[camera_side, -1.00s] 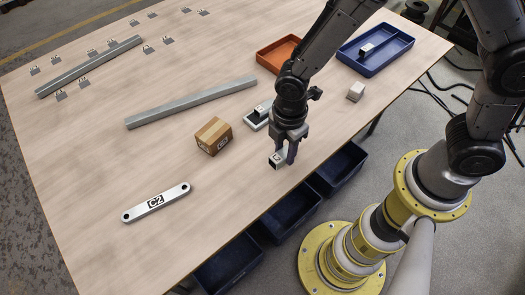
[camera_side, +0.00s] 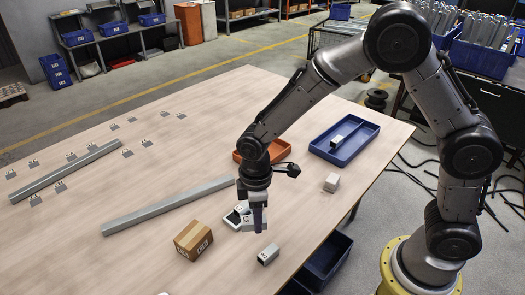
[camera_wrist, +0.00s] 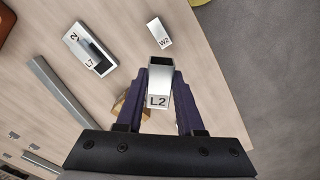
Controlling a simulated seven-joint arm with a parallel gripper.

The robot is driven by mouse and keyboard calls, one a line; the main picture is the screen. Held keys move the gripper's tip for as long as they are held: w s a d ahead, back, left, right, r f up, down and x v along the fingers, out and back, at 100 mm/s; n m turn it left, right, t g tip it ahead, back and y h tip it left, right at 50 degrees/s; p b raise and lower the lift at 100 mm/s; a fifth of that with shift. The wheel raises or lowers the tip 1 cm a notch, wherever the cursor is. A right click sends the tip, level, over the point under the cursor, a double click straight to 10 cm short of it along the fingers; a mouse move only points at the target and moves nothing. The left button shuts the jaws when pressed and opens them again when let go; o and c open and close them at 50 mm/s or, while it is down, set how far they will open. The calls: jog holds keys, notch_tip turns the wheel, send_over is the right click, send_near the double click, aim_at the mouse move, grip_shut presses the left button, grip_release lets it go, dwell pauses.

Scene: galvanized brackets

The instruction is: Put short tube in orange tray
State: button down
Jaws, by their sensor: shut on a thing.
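My gripper (camera_side: 258,230) is above the table, shut on a short silver square tube labelled L2 (camera_wrist: 158,85), seen between the fingers in the wrist view. The orange tray (camera_side: 243,157) is behind my wrist, partly hidden by the arm. Its edge shows at the wrist view's upper left corner (camera_wrist: 5,22).
Small brackets lie at the far left.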

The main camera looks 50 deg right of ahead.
jog(key=w+d+m, duration=0.7)
jog(key=w+d, duration=0.4)
jog(key=d, duration=0.2)
jog(key=w+d+f+m, duration=0.2)
jog(key=d+m, duration=0.1)
jog(key=d, duration=0.9)
jog(key=w+d+f, duration=0.1)
jog(key=w+f, duration=0.2)
jog(key=w, duration=0.1)
jog(key=w+d+f, duration=0.1)
jog(key=w+f, duration=0.2)
jog(key=w, duration=0.1)
jog(key=w+d+f, duration=0.1)
jog(key=w+f, duration=0.2)
jog(key=w, duration=0.2)
jog(key=shift+d+f, duration=0.1)
jog(key=shift+d, duration=0.05)
jog(key=shift+w+f, duration=0.25)
jog(key=shift+f, duration=1.55)
jog(key=shift+f, duration=0.1)
